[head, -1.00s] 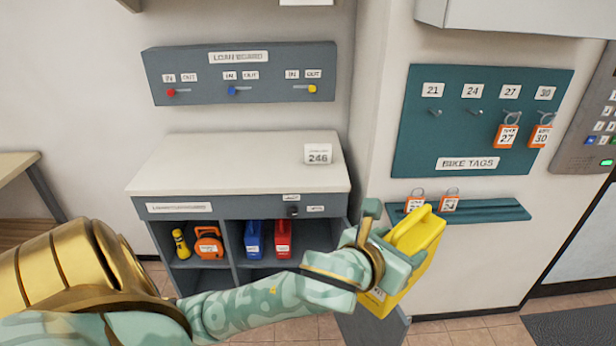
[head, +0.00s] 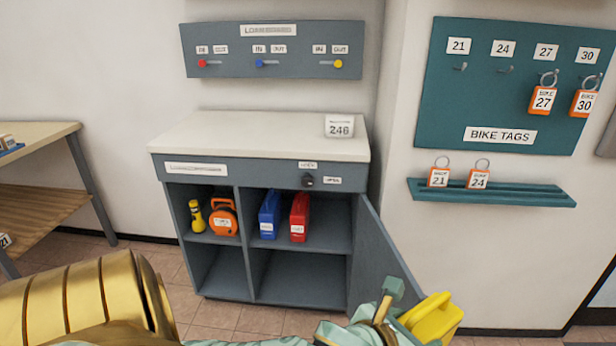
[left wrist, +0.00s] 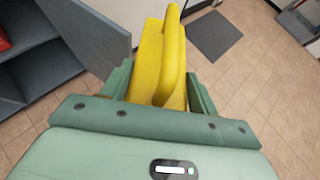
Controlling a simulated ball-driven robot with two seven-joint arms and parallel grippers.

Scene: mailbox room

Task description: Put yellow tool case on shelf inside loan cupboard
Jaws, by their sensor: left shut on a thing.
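The yellow tool case (head: 434,318) is held by my left gripper (head: 392,308) at the lower right of the head view. In the left wrist view, the case (left wrist: 160,62) sits between the two fingers of the left gripper (left wrist: 158,92), with its raised handle showing. The grey loan cupboard (head: 262,172) stands open, its door (head: 382,252) swung out to the right. On its upper shelf (head: 328,242) stand a blue case (head: 269,214) and a red case (head: 299,217), with free room right of the red one. The held case is outside, beyond the open door. My right gripper is not visible.
The left compartment holds a yellow torch (head: 196,216) and an orange case (head: 223,217). The lower compartments look empty. A 246 sign (head: 339,126) stands on the cupboard top. A bench (head: 40,140) is at left, and a teal tag ledge (head: 490,193) at right.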

